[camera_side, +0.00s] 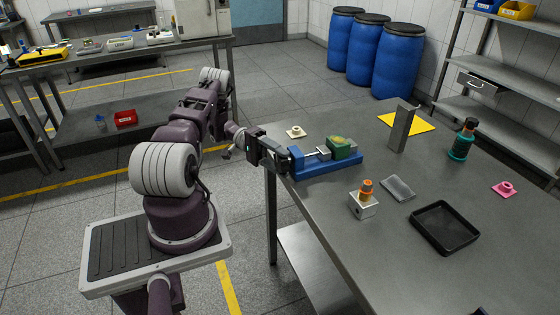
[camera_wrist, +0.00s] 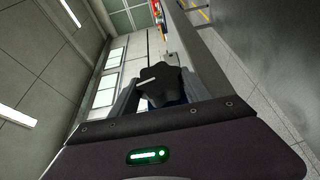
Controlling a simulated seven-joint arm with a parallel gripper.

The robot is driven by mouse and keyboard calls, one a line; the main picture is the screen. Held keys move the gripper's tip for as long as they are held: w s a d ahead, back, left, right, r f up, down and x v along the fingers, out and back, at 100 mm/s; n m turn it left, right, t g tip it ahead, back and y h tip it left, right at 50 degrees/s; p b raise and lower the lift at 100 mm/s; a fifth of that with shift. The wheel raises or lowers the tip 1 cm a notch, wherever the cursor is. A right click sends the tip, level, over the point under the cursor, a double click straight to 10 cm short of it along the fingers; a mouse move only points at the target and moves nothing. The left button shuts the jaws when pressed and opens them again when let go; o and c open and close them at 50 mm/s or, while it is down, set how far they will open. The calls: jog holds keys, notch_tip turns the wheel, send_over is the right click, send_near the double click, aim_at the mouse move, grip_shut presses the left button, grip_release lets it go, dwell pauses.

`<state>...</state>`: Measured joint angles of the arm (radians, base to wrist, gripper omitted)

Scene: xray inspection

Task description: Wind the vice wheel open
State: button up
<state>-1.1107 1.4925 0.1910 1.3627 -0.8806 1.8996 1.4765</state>
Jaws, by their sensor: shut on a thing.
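The blue vice (camera_side: 328,165) lies near the left edge of the steel table in the side view. A green and yellowish piece (camera_side: 341,147) sits at its right end, by the jaws. My gripper (camera_side: 287,160) is at the left end of the vice, at the wheel. In the wrist view the dark, lobed vice wheel (camera_wrist: 161,82) stands between the two grey fingers of my gripper (camera_wrist: 158,90), with a pale line across its face. The fingers are shut on it. In the side view the wheel is mostly hidden by my gripper.
A pale knobbed part (camera_side: 296,132) lies behind my gripper.

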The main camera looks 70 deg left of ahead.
jog(key=shift+n+h, duration=0.3)
jog(key=shift+h, duration=0.1)
dwell(0.3)
jog(key=o, duration=1.4)
